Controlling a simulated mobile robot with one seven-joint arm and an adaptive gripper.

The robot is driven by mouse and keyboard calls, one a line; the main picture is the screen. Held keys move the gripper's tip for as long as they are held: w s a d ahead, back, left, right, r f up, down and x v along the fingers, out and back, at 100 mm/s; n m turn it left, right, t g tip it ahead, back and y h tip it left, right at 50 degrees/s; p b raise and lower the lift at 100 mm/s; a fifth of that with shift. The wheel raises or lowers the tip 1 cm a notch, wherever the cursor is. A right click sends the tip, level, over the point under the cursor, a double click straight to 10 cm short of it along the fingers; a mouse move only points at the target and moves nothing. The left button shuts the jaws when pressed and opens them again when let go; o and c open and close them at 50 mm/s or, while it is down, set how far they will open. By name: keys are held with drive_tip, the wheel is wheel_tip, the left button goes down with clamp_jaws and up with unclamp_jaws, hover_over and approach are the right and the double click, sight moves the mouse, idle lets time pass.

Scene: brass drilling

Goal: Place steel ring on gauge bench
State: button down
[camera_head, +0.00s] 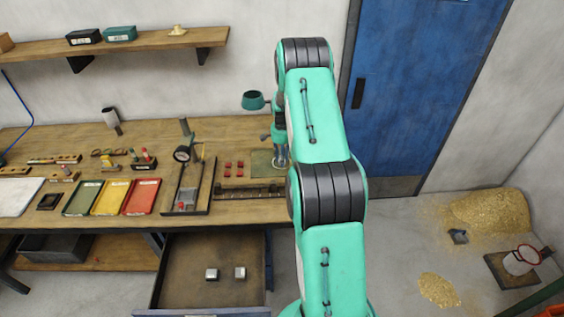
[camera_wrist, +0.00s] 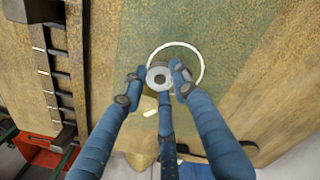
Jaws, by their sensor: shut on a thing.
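My gripper (camera_wrist: 160,84) has blue fingers closed around a small grey steel ring (camera_wrist: 163,76) with a dark centre hole. The ring is over a green patch (camera_wrist: 135,62) of the wooden bench, within a white circle (camera_wrist: 176,44) marked there. I cannot tell whether the ring touches the surface. In the head view, my gripper (camera_head: 280,160) is low over the right end of the bench, beside the green patch (camera_head: 261,164); the ring is too small to make out there. A dial gauge (camera_head: 182,153) stands on a dark-framed fixture (camera_head: 203,190) left of it.
A dark slotted rack (camera_head: 250,192) runs along the bench's front edge, with red blocks (camera_head: 233,165) behind it. Coloured trays (camera_head: 110,197) lie to the left. Below, an open drawer (camera_head: 190,250) holds two metal blocks. A blue door (camera_head: 420,90) is at the right.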

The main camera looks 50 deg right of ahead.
drive_tip(key=shift+f, duration=0.95)
drive_tip(key=shift+f, duration=0.1)
drive_tip(key=c, duration=1.4)
unclamp_jaws()
drive_tip(key=shift+o, duration=0.2)
wheel_tip(320, 180, up, 12)
drive_tip(key=shift+r, duration=0.2)
